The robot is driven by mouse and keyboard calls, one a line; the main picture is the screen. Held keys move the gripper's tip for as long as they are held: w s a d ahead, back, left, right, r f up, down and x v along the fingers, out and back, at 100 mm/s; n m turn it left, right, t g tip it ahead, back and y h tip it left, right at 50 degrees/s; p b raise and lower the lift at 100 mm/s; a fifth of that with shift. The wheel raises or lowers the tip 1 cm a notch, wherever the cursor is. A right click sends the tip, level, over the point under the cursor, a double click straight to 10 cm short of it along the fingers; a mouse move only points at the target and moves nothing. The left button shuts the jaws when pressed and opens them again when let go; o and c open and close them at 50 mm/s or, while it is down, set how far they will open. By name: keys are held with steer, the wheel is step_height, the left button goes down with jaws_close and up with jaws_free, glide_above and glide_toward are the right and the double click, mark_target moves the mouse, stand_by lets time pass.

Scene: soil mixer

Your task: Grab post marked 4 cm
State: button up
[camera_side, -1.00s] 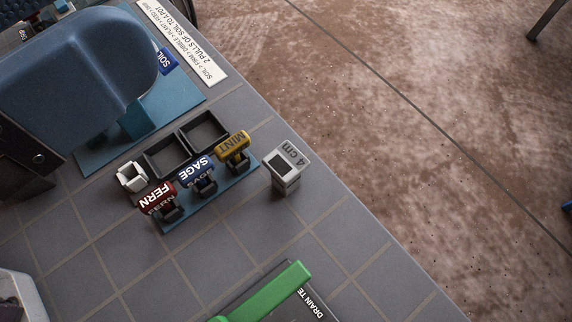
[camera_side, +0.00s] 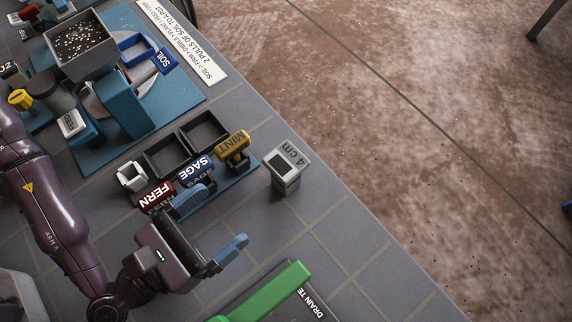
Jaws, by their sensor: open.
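The post marked 4 cm (camera_side: 287,177) is a small grey block with a wider labelled top and a dark square on it. It stands upright on the grey tiled table near the table's right edge. My gripper (camera_side: 212,226) is open, with two blue fingertips spread apart and nothing between them. It is to the lower left of the post and apart from it. Its upper finger overlaps the area in front of the SAGE holder in this view.
Red FERN (camera_side: 156,196), blue SAGE (camera_side: 195,170) and yellow MINT (camera_side: 233,145) tags stand in a row left of the post. Dark square trays (camera_side: 166,157) sit behind them. A green bar (camera_side: 268,292) lies below. Bare tiles surround the post's lower side.

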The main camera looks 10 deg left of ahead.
mark_target(285, 169)
steer(key=shift+f, duration=0.9)
steer(key=shift+w+d+f, duration=0.2)
steer(key=shift+w+f, duration=0.05)
steer(key=x, duration=1.2)
steer(key=shift+w+d+r, duration=0.1)
steer(key=shift+w+d, duration=0.05)
steer(key=c, duration=1)
